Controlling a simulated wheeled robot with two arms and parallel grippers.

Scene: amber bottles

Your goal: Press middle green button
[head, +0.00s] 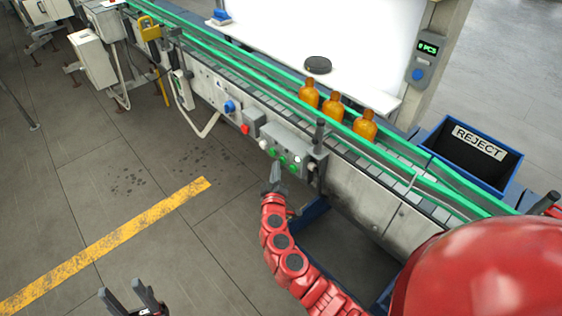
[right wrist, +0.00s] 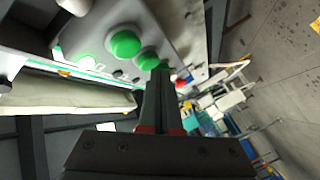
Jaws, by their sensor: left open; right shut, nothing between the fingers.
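The grey control box (head: 302,148) on the conveyor's side carries a row of small green buttons. The middle green button (head: 283,161) sits between two others. In the right wrist view, two round green buttons stand out, one large (right wrist: 125,43) and one (right wrist: 148,60) right by my fingertips; more green beside the tips is partly hidden. My right gripper (head: 276,167) is shut and empty, its tips just in front of the button row; it also shows in the right wrist view (right wrist: 163,75). I cannot tell whether it touches a button. My left gripper (head: 135,296) is open and empty over the floor.
Several amber bottles (head: 333,105) stand on the green-railed conveyor behind the box. A red button (head: 245,129) and a blue knob (head: 231,106) are to the left. A blue reject bin (head: 470,155) stands at the right. The floor at left is clear, with a yellow stripe (head: 120,242).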

